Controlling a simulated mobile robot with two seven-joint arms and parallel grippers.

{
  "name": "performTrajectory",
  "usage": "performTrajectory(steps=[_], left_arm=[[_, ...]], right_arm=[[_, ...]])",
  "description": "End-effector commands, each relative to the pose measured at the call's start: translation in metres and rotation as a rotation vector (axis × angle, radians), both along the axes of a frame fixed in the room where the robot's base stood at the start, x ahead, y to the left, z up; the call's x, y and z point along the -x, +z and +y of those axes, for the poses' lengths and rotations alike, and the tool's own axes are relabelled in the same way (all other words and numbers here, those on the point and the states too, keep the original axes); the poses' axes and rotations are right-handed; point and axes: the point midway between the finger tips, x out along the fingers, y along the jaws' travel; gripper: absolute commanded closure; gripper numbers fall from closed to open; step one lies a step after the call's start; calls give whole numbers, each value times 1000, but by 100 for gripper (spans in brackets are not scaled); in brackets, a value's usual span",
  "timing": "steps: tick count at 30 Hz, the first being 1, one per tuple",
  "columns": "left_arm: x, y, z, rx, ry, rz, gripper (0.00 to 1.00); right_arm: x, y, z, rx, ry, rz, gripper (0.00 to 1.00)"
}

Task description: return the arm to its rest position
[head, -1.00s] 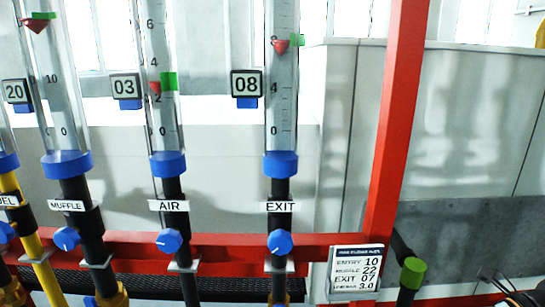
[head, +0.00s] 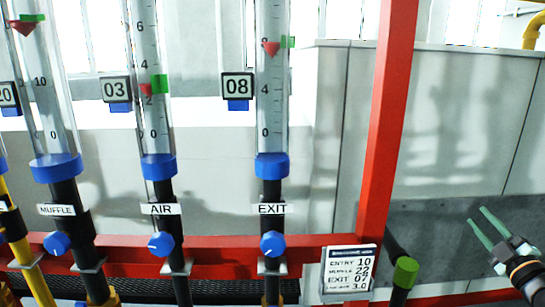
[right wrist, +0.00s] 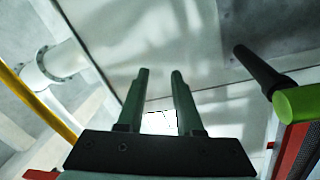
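My right gripper (head: 478,216) is at the lower right in the head view, in front of the grey wall and right of the red post. Its two green fingers are apart with nothing between them. The right wrist view shows the same open fingers (right wrist: 160,72) pointing at the pale panels. The gripper is clear of the valve knobs. Most of the right arm is cut off by the frame edge. My left gripper is not in view.
Flow tubes with blue knobs, such as the EXIT knob (head: 273,244), stand at left on a red rail. A red post (head: 388,130), a placard (head: 349,268) and a green-capped black pipe (head: 405,271) stand between them and my gripper. A yellow pipe (right wrist: 35,102) is at the wrist view's left.

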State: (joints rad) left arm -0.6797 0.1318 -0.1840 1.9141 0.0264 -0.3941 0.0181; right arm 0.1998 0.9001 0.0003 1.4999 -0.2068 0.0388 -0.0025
Motion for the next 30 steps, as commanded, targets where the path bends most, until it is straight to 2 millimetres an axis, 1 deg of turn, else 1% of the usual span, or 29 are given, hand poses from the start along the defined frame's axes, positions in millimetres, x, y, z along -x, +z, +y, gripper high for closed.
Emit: performTrajectory(steps=[1,3,5,7,8,9,11,12,13,14,15,17,18,20,21,23,24,26,27,29,30], left_arm=[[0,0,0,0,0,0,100],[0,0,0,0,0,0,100],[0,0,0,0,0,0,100],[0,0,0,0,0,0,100],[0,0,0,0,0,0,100],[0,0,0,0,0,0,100],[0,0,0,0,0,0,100],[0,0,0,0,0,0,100],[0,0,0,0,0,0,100],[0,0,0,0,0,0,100],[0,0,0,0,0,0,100],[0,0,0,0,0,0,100],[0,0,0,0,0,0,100],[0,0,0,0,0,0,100],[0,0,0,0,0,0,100],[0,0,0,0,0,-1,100],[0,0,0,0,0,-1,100],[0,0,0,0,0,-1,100],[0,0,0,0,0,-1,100],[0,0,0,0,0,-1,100],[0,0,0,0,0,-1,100]], right_arm=[[0,-9,-17,-70,-71,41,65],[1,-25,-38,-164,-165,101,65],[5,-40,-54,-240,-242,157,65],[11,-60,-68,-326,-323,227,65],[13,-81,-57,-343,-313,260,65],[17,-104,-40,-356,-289,290,65],[24,-136,-18,-381,-263,337,65],[30,-156,-3,-401,-247,367,65],[35,-171,9,-416,-235,390,65],[41,-187,21,-433,-224,416,65],[50,-208,39,-457,-207,449,65],[67,-240,66,-498,-183,503,65],[80,-260,85,-528,-169,538,65],[102,-288,115,-576,-148,591,65],[118,-306,135,-610,-135,626,65],[144,-329,165,-666,-119,678,65],[162,-343,185,-705,-111,712,65],[191,-360,216,-767,-100,761,65],[209,-369,235,-810,-96,790,65],[237,-379,262,-875,-95,831,65],[255,-384,280,-917,-96,857,65]])
